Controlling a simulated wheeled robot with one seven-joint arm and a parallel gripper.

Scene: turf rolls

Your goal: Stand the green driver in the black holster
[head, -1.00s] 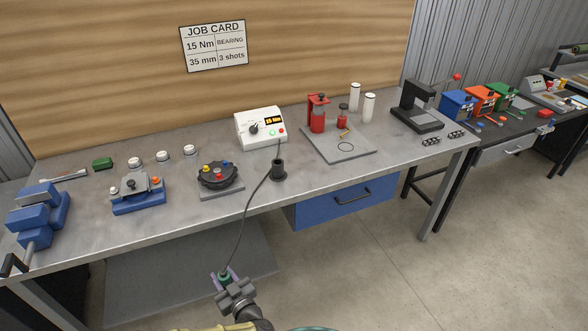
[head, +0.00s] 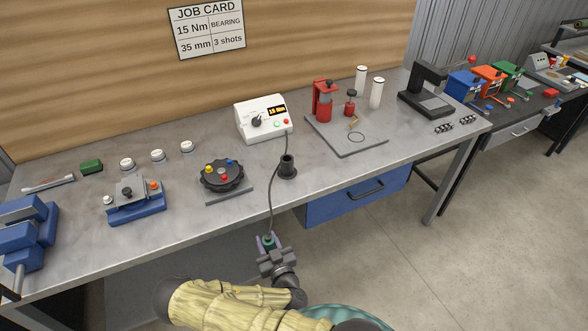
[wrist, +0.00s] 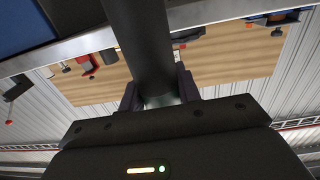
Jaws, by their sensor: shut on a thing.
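The black holster (head: 287,167) stands upright near the front edge of the bench, with its mouth facing up. My gripper (head: 268,243) is shut on the green driver (head: 267,240) in front of the bench, below and a little left of the holster and apart from it. A dark cord runs up from the driver to the white controller. In the wrist view, the driver's dark body (wrist: 138,45) rises from between my gripper's fingers (wrist: 160,92), with a green band at the grip. The driver's far end is out of that view.
The white controller (head: 261,119) stands behind the holster. A black round fixture with coloured knobs (head: 221,175) lies to its left, and a grey plate with red tools (head: 347,140) to its right. A blue drawer (head: 357,198) hangs under the bench. Bare benchtop surrounds the holster.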

